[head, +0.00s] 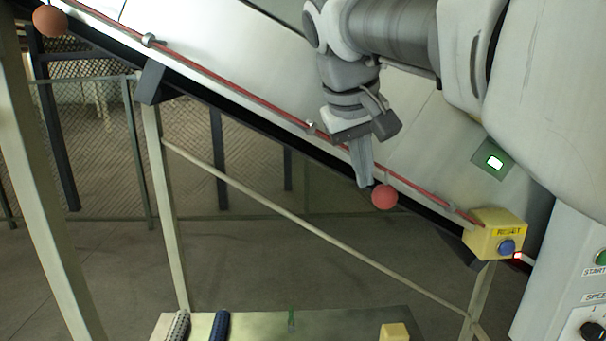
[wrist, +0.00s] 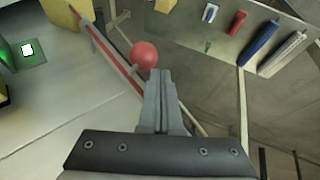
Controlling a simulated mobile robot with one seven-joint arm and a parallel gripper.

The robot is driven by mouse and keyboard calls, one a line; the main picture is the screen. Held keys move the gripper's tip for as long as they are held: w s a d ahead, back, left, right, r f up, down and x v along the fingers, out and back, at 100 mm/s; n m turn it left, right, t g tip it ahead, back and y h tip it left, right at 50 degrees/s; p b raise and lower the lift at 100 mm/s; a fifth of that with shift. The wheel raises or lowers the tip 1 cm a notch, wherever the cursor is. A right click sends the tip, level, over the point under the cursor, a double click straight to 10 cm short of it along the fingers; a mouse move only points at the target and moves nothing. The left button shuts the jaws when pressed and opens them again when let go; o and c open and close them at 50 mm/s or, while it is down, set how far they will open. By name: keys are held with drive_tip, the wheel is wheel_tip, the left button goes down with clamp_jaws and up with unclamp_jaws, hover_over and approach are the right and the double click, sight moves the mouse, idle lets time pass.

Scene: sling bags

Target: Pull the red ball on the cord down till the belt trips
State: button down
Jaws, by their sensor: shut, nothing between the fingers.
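A red ball (head: 384,196) hangs by a short line from the red cord (head: 425,190) that runs down along the belt's edge. A second ball (head: 50,21) hangs at the upper left of the head view. My gripper (head: 365,184) is shut and empty, its fingers pointing down just left of the nearer ball. In the wrist view the ball (wrist: 144,55) shows just past my fingertips (wrist: 160,74); whether they touch it I cannot tell. The belt (head: 230,50) slopes down to the right.
A yellow box marked RESET with a blue button (head: 506,246) stands at the cord's lower end. A control panel (head: 570,290) is at the lower right. Slanted frame legs stand under the belt.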

drive_tip(key=shift+w+d+f, duration=0.15)
drive_tip(key=shift+d+f, duration=0.2)
drive_tip(key=shift+d, duration=0.15)
